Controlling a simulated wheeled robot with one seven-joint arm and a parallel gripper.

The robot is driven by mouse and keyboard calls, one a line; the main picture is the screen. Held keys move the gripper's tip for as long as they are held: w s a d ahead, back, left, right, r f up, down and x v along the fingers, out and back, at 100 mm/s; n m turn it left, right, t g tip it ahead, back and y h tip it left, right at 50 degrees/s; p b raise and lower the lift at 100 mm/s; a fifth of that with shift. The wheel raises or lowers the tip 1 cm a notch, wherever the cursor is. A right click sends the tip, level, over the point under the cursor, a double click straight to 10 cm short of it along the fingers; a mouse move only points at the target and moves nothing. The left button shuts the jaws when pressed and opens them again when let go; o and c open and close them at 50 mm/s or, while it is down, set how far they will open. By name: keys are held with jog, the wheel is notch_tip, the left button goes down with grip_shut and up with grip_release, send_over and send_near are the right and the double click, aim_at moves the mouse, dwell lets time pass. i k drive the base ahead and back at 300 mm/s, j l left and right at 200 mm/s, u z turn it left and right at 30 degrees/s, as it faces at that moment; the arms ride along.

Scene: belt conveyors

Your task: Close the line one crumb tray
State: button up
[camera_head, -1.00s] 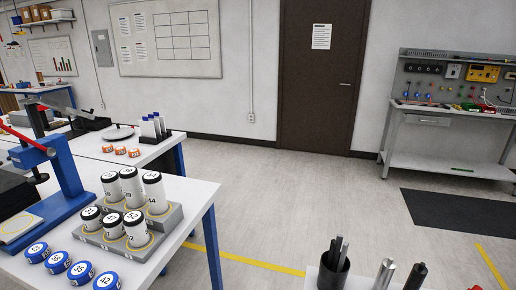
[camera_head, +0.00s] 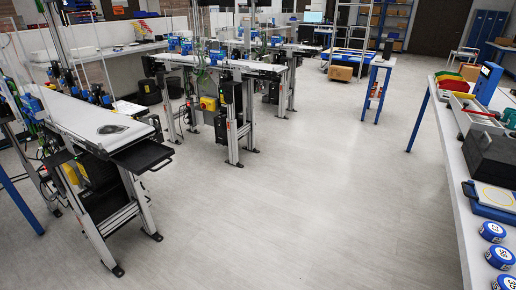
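A belt conveyor (camera_head: 85,118) with a white belt stands at the left. At its near right end a flat black tray (camera_head: 143,157) sticks out below the belt end, seemingly a crumb tray pulled out. I cannot read a line number on it. A dark flat item (camera_head: 112,129) lies on the belt near that end. A second conveyor (camera_head: 220,64) stands farther back; whether it has a tray sticking out is too small to tell. My gripper is not in view.
Open grey floor (camera_head: 270,190) lies right of the near conveyor. A long white bench (camera_head: 455,180) with bins, a black block (camera_head: 490,155) and blue round pieces (camera_head: 492,231) runs along the right. A small blue-legged table (camera_head: 380,62) stands farther back.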

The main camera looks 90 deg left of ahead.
aim_at(140, 157)
jog(key=u, duration=2.85)
